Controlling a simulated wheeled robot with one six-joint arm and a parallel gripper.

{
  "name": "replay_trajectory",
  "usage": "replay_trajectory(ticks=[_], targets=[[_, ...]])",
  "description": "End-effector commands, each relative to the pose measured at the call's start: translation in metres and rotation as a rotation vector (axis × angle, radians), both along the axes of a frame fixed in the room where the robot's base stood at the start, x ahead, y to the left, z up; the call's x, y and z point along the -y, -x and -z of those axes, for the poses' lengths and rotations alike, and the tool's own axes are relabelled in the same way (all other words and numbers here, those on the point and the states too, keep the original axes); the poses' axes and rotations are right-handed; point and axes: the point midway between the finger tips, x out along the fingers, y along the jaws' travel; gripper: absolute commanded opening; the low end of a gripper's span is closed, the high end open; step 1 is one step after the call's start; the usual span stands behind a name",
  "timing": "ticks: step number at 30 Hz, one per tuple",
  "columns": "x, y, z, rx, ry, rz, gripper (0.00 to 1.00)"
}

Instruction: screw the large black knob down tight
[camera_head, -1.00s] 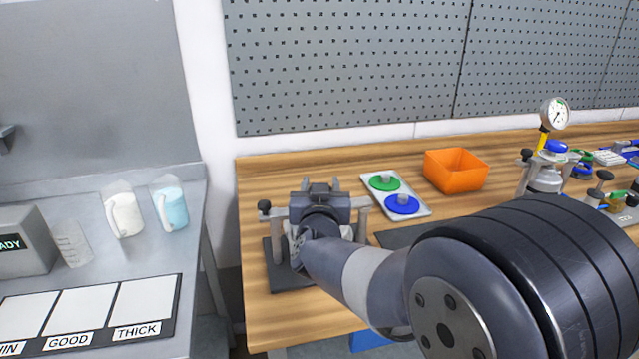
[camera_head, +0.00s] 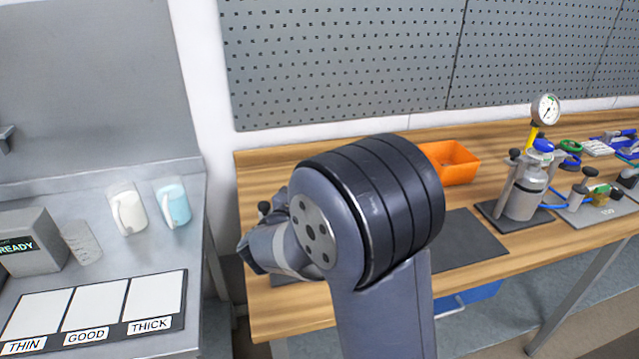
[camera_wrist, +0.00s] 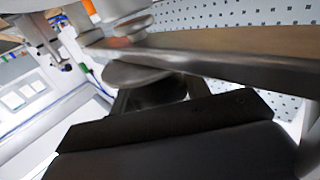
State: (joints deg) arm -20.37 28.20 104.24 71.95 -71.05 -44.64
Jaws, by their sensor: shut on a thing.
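My gripper (camera_head: 256,252) is at the left stand on the bench, left of my big wrist joint, and its fingertips are hidden in the head view. In the wrist view its dark finger (camera_wrist: 170,122) fills the bottom, close against a dark rounded piece, which I take to be the large black knob (camera_wrist: 152,92). The gripper is shut on it, though the contact itself is mostly hidden. A metal crossbar (camera_wrist: 230,60) runs just above the knob in that view. A small black knob (camera_head: 264,207) at the stand's left end shows beside my arm.
An orange bin (camera_head: 455,163) stands behind my arm. A clamped drum with a gauge (camera_head: 525,185) is to the right, on a dark mat. An empty dark mat (camera_head: 465,240) lies between. The left counter holds two jugs (camera_head: 128,212) and a sample board (camera_head: 95,312).

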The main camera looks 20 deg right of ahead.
Motion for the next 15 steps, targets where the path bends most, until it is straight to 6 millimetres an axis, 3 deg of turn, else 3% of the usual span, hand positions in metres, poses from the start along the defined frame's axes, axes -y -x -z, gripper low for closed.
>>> replay_trajectory(ticks=[13, 14, 15], targets=[[0.0000, -0.0010, -0.0063, 0.014, 0.004, 0.011, 0.22], [0.0000, -0.0010, -0.0063, 0.014, 0.004, 0.011, 0.45], [0.0000, -0.0010, -0.0065, 0.014, 0.004, 0.011, 0.49]])
